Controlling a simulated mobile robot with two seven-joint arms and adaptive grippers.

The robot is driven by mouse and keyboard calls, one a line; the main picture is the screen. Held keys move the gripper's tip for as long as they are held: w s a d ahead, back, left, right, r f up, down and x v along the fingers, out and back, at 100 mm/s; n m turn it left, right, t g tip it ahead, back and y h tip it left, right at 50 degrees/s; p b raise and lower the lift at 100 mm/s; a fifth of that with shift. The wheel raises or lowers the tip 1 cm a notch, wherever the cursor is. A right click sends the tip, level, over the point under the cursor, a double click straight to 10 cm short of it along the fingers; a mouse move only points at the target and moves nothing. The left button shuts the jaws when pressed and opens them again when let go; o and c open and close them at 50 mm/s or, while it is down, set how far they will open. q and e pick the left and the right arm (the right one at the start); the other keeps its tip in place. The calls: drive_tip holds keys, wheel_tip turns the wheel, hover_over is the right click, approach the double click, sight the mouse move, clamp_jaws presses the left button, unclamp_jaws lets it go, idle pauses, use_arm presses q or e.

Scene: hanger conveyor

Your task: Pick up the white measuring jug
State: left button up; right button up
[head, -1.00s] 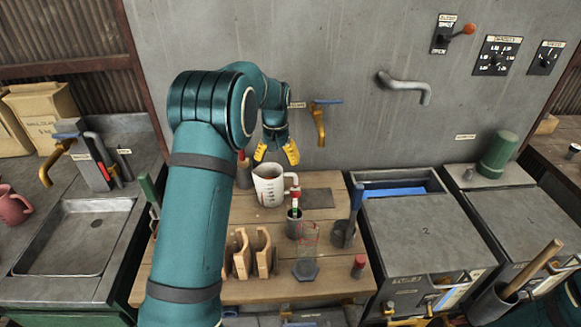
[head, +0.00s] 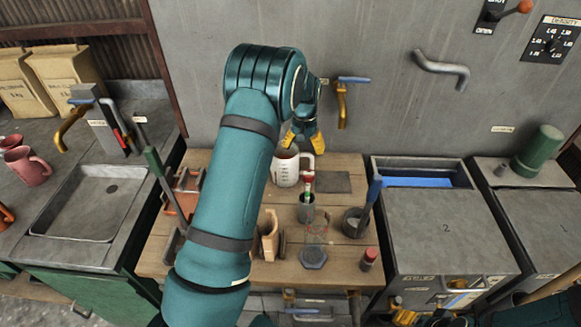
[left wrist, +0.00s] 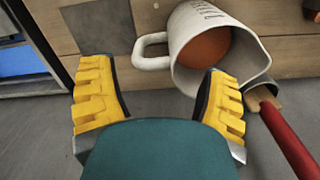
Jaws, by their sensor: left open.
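The white measuring jug (head: 286,171) stands upright on the wooden bench top, with dark markings on its side and its handle to the right. In the left wrist view the jug (left wrist: 251,64) shows its open mouth and orange-brown inside. My left gripper (head: 302,141) has yellow fingers and is open above the jug's far side. In the left wrist view the open gripper (left wrist: 158,82) has the jug's handle (left wrist: 146,52) between the lines of its fingers. The right finger overlaps the jug's rim; I cannot tell whether they touch.
A cup with a green-and-red item (head: 307,205) stands close in front of the jug. A dark pot (head: 354,226) stands to the right. A red-handled tool (left wrist: 290,140) is close to the right finger. A yellow tap (head: 341,108) juts from the wall.

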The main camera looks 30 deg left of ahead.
sight(293, 165)
use_arm(q)
drive_tip(key=f, duration=0.5)
drive_tip(key=shift+s, duration=0.25)
clamp_jaws()
drive_tip(key=shift+r, duration=0.1)
